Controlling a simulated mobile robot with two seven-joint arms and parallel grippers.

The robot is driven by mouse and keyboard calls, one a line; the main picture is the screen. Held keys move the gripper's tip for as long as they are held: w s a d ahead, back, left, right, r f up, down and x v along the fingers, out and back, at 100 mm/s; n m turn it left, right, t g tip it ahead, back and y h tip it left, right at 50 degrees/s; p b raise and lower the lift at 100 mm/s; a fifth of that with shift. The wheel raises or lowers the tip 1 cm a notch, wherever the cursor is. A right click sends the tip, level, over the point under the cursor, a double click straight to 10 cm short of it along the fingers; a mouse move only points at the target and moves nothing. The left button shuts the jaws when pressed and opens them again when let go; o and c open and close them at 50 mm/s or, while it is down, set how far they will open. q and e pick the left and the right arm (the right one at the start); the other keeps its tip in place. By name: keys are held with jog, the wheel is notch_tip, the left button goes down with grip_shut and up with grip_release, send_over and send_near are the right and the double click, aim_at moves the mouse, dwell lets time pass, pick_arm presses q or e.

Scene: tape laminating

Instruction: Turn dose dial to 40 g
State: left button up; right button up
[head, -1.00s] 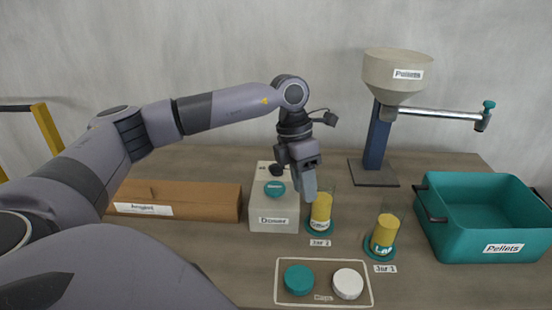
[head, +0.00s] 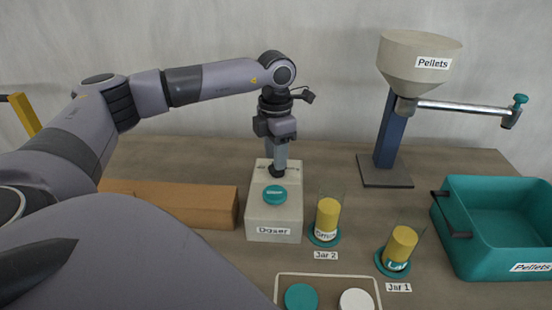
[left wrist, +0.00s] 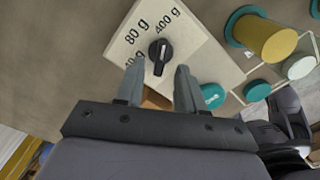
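The doser (head: 272,222) is a pale box in the middle of the table with a teal button (head: 275,193) on top. Its black dose dial (left wrist: 160,54) shows in the left wrist view, with marks "80 g", "400 g" and a partly hidden one ending in "0 g" around it. A pale line on the dial points roughly up; its exact setting is hard to tell. My left gripper (left wrist: 158,75) is open and points down over the dial, its fingertips on either side just short of it. In the head view the gripper (head: 278,166) partly hides the dial. My right gripper is not in view.
Jar 2 (head: 327,220) and Jar 1 (head: 401,246) stand right of the doser on teal coasters. A brown box (head: 190,205) lies left. Caps (head: 301,297) lie in front. A pellet hopper (head: 420,55) and a teal pellet crate (head: 490,245) stand at right.

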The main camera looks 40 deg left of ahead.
pick_arm(q)
jog(key=shift+f, duration=1)
grip_shut()
